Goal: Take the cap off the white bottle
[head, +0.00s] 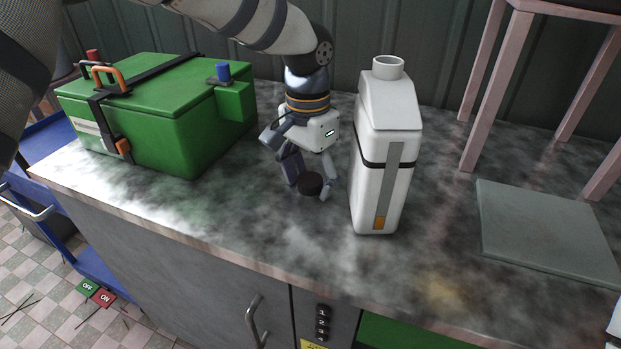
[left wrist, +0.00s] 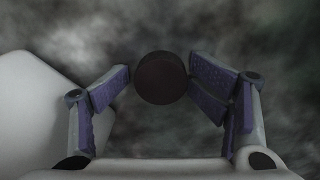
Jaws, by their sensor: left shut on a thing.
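The white bottle (head: 400,193) stands upright on the marble-patterned counter, with a dark band and a grey strip on its side. Its neck (head: 388,66) is bare and open at the top. My left gripper (head: 310,182) is left of the bottle, pointing down, low over the counter. It is shut on a dark round cap (head: 311,186), held between the fingertips and apart from the bottle. The left wrist view shows the cap (left wrist: 161,78) between both fingers of the gripper (left wrist: 160,80), with part of the white bottle (left wrist: 45,110) at the left.
A green box (head: 150,115) with a black strap and orange handles stands left on the counter (head: 270,230). A grey flat slab (head: 545,233) lies at the right. A pinkish stool (head: 487,85) stands behind it. The counter's front edge is close to the bottle.

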